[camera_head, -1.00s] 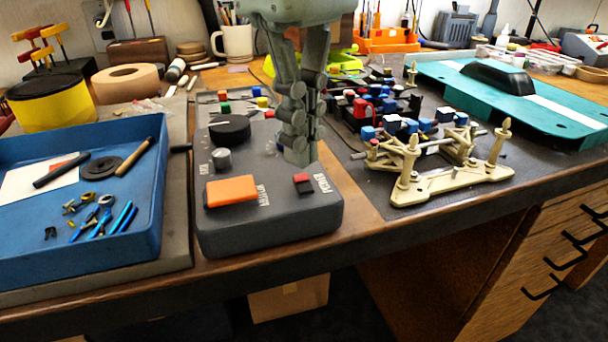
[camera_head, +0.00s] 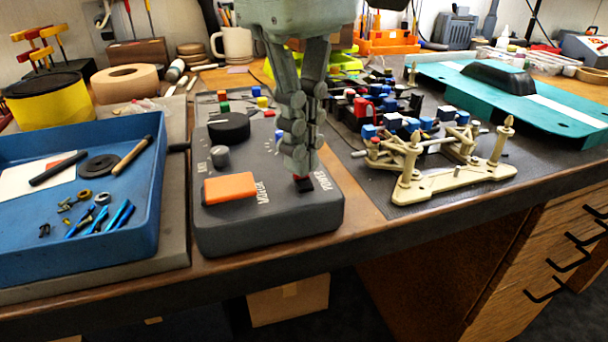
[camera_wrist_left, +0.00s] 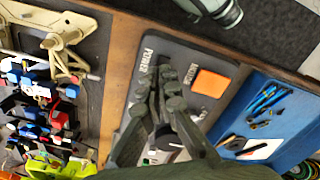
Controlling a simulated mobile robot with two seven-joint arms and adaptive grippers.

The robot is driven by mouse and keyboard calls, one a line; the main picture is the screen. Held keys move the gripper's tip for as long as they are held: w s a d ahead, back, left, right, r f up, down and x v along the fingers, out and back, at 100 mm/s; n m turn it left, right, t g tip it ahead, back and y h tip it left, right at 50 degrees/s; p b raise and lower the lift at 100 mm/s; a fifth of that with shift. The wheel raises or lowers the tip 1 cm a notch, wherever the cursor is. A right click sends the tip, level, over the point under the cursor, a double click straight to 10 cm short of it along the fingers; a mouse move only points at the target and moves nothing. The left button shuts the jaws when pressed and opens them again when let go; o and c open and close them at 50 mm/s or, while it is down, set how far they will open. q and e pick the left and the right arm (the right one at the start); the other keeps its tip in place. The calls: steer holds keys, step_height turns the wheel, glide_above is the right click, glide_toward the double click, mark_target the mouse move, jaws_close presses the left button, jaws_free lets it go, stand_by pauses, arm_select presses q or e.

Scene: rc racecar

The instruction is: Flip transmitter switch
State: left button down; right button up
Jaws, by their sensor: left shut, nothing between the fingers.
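The transmitter (camera_head: 270,222) is a dark grey box with an orange button (camera_head: 230,188), a black dial (camera_head: 229,126) and a small knob (camera_head: 220,156). My left gripper (camera_head: 301,170) is shut and empty, pointing down. Its tips are at the switch and hide part of it; they look to be touching it, but I cannot tell for sure. In the left wrist view the gripper (camera_wrist_left: 167,76) covers the switch, next to the POWER label. My right gripper is not in view.
A blue tray (camera_head: 152,215) with small tools and parts stands left of the transmitter. To the right are a beige car chassis part (camera_head: 455,182), coloured electronics and a teal car body (camera_head: 450,85). The desk's front edge is close to the transmitter.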

arm_select(q)
steer(key=shift+f+b, duration=0.3)
steer(key=shift+f, duration=0.2)
steer(key=shift+r+p, duration=2.6)
steer(key=shift+r, duration=0.95)
